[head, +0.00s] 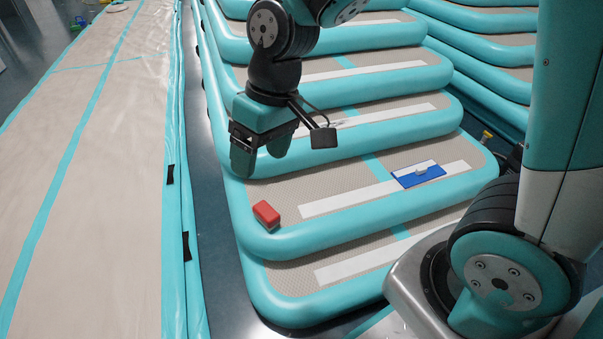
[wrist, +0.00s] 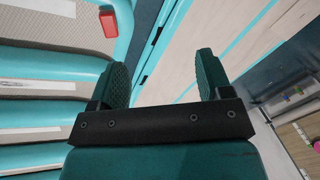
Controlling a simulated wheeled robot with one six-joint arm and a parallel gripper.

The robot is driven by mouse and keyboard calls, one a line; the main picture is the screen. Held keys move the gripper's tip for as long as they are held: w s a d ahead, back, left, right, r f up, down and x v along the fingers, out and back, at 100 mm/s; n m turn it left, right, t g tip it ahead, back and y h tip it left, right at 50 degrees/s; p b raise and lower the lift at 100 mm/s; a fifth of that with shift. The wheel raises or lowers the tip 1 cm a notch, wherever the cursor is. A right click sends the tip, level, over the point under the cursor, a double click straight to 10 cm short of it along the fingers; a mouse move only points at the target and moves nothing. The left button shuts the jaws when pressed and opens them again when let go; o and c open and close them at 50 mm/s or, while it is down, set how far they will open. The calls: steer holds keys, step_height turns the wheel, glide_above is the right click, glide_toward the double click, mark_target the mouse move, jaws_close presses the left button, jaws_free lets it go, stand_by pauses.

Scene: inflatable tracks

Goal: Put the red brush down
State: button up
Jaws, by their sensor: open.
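The red brush (head: 266,214) lies on the grey top of a teal-edged inflatable step (head: 330,185), near its left front corner. It also shows in the wrist view as a red block (wrist: 108,22) at the upper left, outside the space between the fingers. My gripper (head: 262,158) is above the steps, up and slightly left of the brush in the head view, and apart from it. In the wrist view my gripper (wrist: 162,62) has its two fingers spread with nothing between them.
A blue board with a white handle (head: 418,174) lies on the same step to the right. More inflatable steps rise behind. A long beige inflatable track (head: 90,170) runs along the left, with a narrow dark floor gap (head: 215,230) between. Small coloured items (wrist: 292,92) lie far off.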

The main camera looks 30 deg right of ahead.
steer(key=s+r+n, duration=0.1)
steer(key=s+r, duration=0.1)
steer(key=s, duration=0.4)
steer(key=s+r+n+y, duration=0.1)
steer(key=s+r, duration=0.2)
steer(key=s, duration=0.4)
steer(key=shift+a+r, duration=0.15)
steer(key=shift+r, duration=0.2)
steer(key=shift+o, duration=0.4)
step_height(320, 180, up, 48)
steer(key=p, duration=4.7)
steer(key=shift+p, duration=0.4)
steer(key=shift+w+f, duration=0.1)
steer(key=shift+f, duration=0.2)
